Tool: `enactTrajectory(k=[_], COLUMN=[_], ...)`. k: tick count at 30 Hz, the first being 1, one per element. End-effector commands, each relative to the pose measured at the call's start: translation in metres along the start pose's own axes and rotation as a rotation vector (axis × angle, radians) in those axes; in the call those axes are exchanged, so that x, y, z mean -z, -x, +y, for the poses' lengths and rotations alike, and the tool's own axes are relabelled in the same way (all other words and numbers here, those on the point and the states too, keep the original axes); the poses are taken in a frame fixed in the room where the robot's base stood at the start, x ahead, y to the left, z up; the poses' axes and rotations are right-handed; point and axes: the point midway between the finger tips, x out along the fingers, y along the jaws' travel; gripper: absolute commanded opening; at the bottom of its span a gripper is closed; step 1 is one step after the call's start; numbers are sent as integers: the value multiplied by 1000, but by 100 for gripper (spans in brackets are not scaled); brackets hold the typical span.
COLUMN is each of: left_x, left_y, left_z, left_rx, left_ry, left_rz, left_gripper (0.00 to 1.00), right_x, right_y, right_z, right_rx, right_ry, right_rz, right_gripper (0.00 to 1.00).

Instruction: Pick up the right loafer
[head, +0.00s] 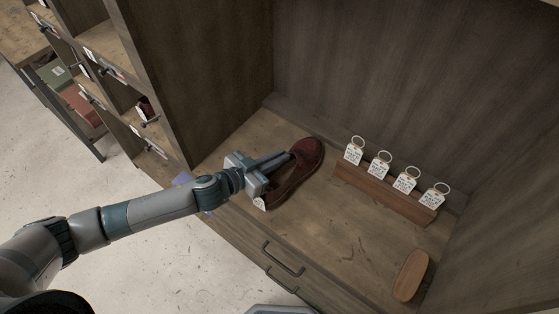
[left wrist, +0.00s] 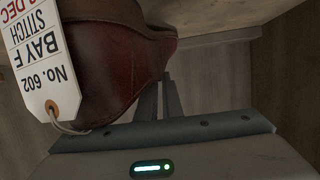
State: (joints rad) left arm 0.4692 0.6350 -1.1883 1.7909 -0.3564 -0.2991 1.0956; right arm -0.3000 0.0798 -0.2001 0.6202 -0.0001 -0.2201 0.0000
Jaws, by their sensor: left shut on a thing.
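A dark red-brown loafer (head: 309,157) lies on the wooden shelf board in the head view, with a white tag at its near end. My left gripper (head: 282,160) reaches over it from the left and is shut on it. In the left wrist view the shoe's red leather (left wrist: 125,65) fills the upper left, above the gripper's fingers (left wrist: 160,98). Its tag (left wrist: 38,50) reads "No. 602", "BAY F", "STITCH". The fingertips are partly hidden by the shoe. I cannot tell whether the shoe touches the board. My right gripper is not in view.
A wooden rack (head: 386,190) with several ringed white tags stands along the back. A wooden brush-like block (head: 411,275) lies at the front right. Tall cabinet walls enclose the left, back and right. Drawer handles (head: 283,259) face the front. The middle board is clear.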

Motion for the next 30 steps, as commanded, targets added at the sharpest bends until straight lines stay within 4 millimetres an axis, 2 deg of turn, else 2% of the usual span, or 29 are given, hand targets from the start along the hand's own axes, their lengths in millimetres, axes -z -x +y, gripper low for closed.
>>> enactTrajectory(k=[4, 6, 21, 30], left_x=[26, 26, 55, 64], left_y=[7, 16, 86, 107], left_z=[-1, 8, 62, 77], left_rx=[-2, -3, -2, -1], left_ry=[-4, 0, -1, -2], left_rz=[8, 5, 9, 7], left_gripper=[0, 0, 0, 0], right_x=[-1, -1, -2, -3], right_y=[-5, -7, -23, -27], right_z=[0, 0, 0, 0], right_rx=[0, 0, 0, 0], right_ry=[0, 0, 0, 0], right_rz=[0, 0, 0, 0], right_gripper=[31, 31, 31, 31])
